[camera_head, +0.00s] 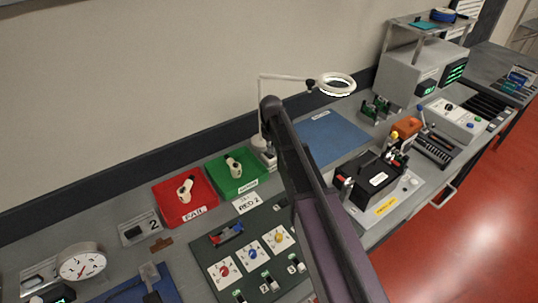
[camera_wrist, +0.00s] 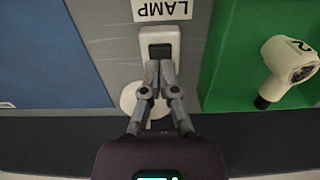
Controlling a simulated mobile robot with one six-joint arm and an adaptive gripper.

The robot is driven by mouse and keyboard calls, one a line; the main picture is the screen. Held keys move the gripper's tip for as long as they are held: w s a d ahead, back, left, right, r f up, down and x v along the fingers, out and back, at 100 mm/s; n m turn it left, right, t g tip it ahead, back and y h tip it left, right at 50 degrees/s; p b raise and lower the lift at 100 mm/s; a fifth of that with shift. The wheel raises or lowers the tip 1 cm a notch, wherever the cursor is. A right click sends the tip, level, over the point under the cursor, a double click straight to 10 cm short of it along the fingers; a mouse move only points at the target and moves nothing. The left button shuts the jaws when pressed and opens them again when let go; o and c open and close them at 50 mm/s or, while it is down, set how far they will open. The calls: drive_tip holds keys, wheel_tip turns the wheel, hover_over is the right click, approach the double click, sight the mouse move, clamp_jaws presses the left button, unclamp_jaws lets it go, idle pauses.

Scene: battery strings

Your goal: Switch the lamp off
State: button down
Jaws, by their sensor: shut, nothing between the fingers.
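The lamp (camera_head: 336,84) is a white ring on a thin jointed arm above the back of the bench, and its ring looks bright white. Its white base (camera_head: 262,146) stands beside the green tray, partly hidden by my arm. In the wrist view, the white switch housing (camera_wrist: 173,35) carries a dark rocker switch (camera_wrist: 160,50), next to a LAMP label (camera_wrist: 161,9). My gripper (camera_wrist: 159,66) is shut and empty, with its fingertips at the switch's near edge. I cannot tell whether they touch it. My arm hides the gripper in the head view.
The green tray (camera_head: 252,185) with a white tool and the red FAIL tray (camera_head: 205,213) lie left of the lamp base. A blue mat (camera_head: 335,137) lies to its right. The wall stands close behind the base. A panel of switches (camera_head: 215,261) is in front.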

sight(271, 156)
drive_tip(key=shift+f+b, duration=1)
idle(0.8)
drive_tip(key=shift+r, duration=0.2)
drive_tip(key=shift+r+p, duration=3.35)
drive_tip(key=shift+p, duration=0.2)
